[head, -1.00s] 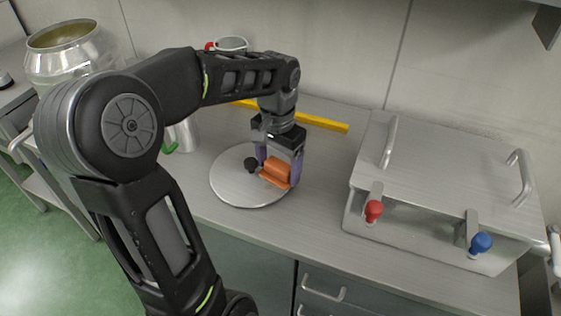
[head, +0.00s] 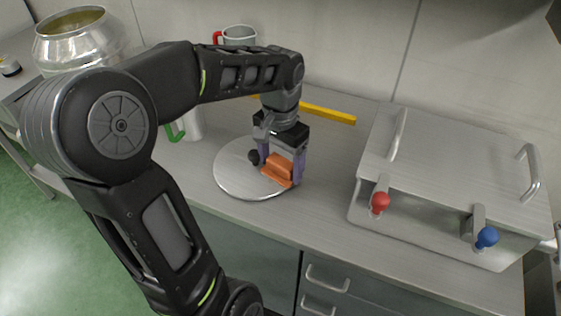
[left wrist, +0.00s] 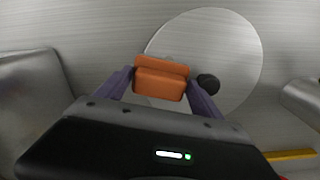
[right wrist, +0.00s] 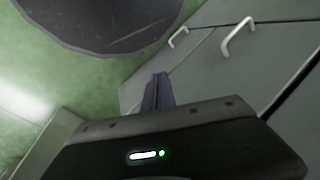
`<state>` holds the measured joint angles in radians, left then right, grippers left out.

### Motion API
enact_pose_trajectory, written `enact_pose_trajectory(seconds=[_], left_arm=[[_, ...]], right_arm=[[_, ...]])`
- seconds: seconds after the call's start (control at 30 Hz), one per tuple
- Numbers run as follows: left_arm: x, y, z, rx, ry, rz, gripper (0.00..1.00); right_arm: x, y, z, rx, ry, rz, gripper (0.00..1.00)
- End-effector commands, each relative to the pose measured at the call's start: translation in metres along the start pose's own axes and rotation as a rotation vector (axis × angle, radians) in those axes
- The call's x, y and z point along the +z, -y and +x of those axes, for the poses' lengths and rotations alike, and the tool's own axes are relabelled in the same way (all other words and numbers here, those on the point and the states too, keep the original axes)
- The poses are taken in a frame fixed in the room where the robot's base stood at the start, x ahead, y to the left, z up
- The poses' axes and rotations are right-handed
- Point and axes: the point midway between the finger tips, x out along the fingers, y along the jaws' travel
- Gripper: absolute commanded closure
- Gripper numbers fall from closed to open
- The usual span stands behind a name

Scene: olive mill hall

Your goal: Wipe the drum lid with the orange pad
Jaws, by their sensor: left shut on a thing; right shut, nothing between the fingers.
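The drum lid (head: 236,184) is a round, flat, pale metal disc with a black knob (head: 254,157), lying on the steel counter. The orange pad (head: 278,170) is a block with a wider base, over the lid's right part. My left gripper (head: 281,165) is shut on the pad from above, with purple fingers on either side. In the left wrist view the pad (left wrist: 161,79) is between the fingers, left of the knob (left wrist: 208,84) and over the lid's edge (left wrist: 225,40). I cannot tell whether it touches the lid. My right gripper (right wrist: 157,92) is shut and empty, in front of the cabinet.
A metal box (head: 450,165) with red (head: 380,202) and blue (head: 487,237) knobs stands at the right. A yellow bar (head: 328,114) lies behind the lid. A red-handled cup (head: 240,36), a green-handled jug (head: 190,125) and a large metal vessel (head: 75,50) stand at the back and left.

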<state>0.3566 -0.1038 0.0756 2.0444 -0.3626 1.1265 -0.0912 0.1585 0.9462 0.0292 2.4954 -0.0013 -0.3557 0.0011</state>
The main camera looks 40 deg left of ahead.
Motion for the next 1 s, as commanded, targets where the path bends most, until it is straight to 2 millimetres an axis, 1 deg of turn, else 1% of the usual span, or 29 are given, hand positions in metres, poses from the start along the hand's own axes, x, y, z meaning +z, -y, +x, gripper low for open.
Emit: enact_pose_trajectory(seconds=[0.17, 0.4, 0.53, 0.87, 1.0], left_arm=[[-0.011, 0.003, 0.000, 0.000, 0.000, 0.001, 0.56], [-0.032, 0.007, 0.002, 0.000, 0.001, 0.001, 0.56], [-0.036, 0.009, 0.003, 0.000, 0.000, 0.001, 0.56], [-0.036, 0.009, 0.004, 0.000, 0.000, 0.000, 0.56], [-0.043, 0.011, 0.003, 0.001, 0.001, 0.001, 0.56]], right_arm=[[0.000, 0.001, -0.004, 0.000, 0.000, 0.000, 1.00], [0.000, 0.003, -0.009, 0.000, 0.000, 0.000, 1.00], [0.000, 0.004, -0.009, 0.000, 0.000, 0.000, 1.00], [0.000, 0.004, -0.009, 0.000, 0.000, 0.000, 1.00], [0.000, 0.005, -0.013, 0.000, 0.000, 0.000, 1.00]])
